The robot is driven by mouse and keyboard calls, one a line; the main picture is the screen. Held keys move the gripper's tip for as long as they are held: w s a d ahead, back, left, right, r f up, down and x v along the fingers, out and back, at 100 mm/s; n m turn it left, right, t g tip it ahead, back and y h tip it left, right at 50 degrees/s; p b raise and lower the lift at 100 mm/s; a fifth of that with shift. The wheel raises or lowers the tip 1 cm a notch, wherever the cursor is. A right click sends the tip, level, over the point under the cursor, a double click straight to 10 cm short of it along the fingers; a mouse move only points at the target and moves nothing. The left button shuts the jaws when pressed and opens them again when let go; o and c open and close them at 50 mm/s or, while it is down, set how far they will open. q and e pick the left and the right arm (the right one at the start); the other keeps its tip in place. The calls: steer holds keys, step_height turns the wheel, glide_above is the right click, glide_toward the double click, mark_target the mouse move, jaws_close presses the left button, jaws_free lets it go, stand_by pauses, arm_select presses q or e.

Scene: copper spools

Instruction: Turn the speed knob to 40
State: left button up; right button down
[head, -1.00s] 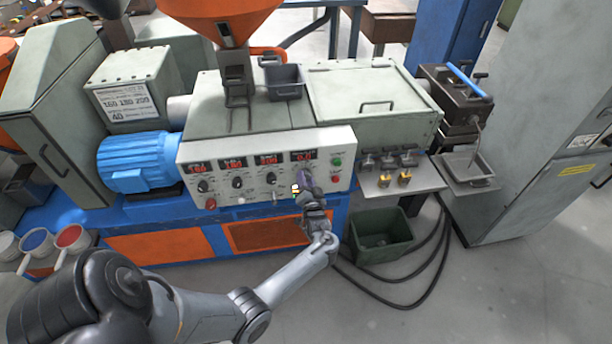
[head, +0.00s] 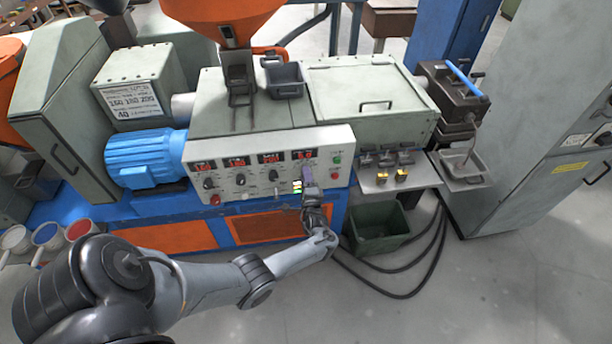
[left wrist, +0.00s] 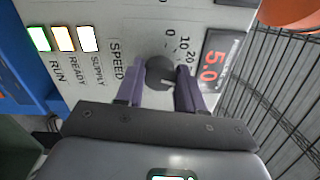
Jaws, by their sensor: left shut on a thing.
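The dark round speed knob (left wrist: 158,72) sits in the left wrist view beside the SPEED label and a scale with 0, 10 and 20 visible. My left gripper (left wrist: 161,76) has a purple finger on each side of the knob and is shut on it. The red display (left wrist: 209,68) beside it reads 5.0. In the head view my left gripper (head: 307,175) is at the right part of the white control panel (head: 225,195), and it hides the knob. My right gripper is in no view.
RUN, READY and SUPPLY lamps (left wrist: 64,38) are lit green, orange and white. Other knobs (head: 240,179) line the panel to the left. A placard (head: 134,99) on the machine reads 160 180 200 and 40. A green bin (head: 378,240) stands on the floor below.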

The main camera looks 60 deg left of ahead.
arm_select(q)
steer(key=m+p, duration=0.1)
steer(key=m, duration=0.4)
steer(key=shift+m, duration=0.4)
stand_by(0.3)
steer(key=o, duration=1)
steer(key=shift+o, duration=0.2)
